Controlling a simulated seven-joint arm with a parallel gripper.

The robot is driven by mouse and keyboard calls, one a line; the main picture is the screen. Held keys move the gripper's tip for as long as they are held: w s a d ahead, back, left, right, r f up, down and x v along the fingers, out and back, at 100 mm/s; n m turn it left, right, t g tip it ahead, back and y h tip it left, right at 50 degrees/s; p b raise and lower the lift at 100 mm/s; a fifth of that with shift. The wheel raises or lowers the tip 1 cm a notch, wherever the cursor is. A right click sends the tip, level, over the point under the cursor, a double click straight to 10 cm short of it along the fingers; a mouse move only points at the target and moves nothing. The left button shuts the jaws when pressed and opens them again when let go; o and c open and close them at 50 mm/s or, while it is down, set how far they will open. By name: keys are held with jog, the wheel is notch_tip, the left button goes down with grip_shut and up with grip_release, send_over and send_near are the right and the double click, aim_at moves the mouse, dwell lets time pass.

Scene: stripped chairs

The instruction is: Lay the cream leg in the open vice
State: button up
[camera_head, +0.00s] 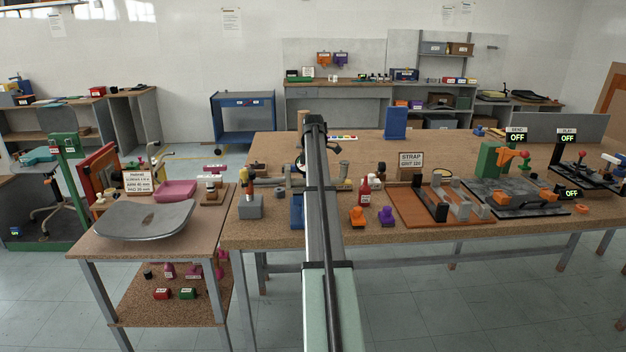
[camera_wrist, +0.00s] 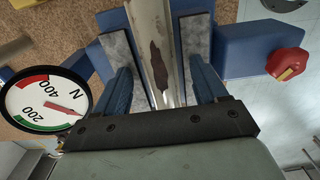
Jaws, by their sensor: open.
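In the wrist view the cream leg (camera_wrist: 151,30), a pale bar with a brown patch, runs from the top edge down between the fingers of my gripper (camera_wrist: 163,88). The two blue fingers stand apart on either side of it, so my gripper is open around the leg. The leg lies between the grey jaw plates of the blue vice (camera_wrist: 238,48), with a gap visible beside it. Whether it rests on the vice bed cannot be told. In the head view my arm hides the gripper and most of the vice; a blue part (camera_head: 297,212) shows beside the arm.
A round force dial (camera_wrist: 45,100) stands close on the left in the wrist view, and a red knob (camera_wrist: 287,64) on the right. The workbench (camera_head: 275,225) also holds a red bottle (camera_head: 365,192), an orange clamp (camera_head: 357,216) and a purple one (camera_head: 386,215) right of my arm.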

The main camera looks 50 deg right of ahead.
notch_tip(320, 180, up, 14)
dwell(0.6)
